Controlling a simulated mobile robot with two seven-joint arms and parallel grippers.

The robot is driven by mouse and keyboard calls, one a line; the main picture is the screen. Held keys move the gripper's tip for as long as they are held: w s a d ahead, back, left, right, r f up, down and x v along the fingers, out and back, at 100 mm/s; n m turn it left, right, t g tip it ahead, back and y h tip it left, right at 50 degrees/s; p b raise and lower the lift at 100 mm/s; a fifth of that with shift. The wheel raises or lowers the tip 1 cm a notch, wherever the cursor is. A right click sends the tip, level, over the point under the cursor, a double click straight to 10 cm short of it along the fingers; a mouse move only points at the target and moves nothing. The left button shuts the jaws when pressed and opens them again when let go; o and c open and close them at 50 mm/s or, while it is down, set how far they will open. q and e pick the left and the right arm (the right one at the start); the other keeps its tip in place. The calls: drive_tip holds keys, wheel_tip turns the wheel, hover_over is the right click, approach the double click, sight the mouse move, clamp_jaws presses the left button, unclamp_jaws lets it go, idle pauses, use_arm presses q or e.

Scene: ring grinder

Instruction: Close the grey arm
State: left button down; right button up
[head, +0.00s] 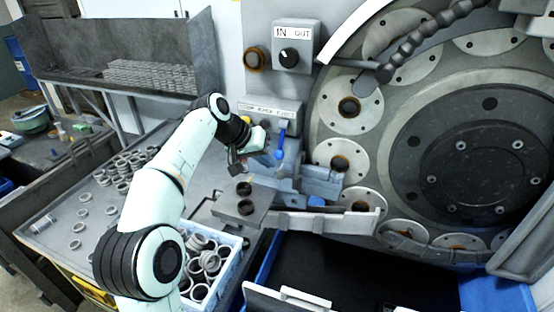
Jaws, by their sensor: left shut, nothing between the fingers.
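The grinder's grey arm seems to be the metal bar (340,219) that runs across the front of the large disc, low in the middle of the head view. A flat grey plate (252,206) with dark round holes lies at its left end. I cannot tell from this frame how far the arm stands open. My left gripper (240,170) is shut and empty, above and left of the plate and apart from the bar. My own wrist partly hides its fingers. My right gripper is not in view.
A blue lever (280,146) stands beside my left gripper, under the IN/OUT switch box (297,46). The large grinder disc (470,150) fills the right. A blue crate (229,262) of metal rings stands below. Loose rings cover the table (60,237) at left.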

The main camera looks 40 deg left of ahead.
sight(283, 173)
use_arm(q)
drive_tip(key=x, duration=0.8)
drive_tip(key=shift+w+d+f, duration=0.1)
drive_tip(key=shift+f, duration=0.05)
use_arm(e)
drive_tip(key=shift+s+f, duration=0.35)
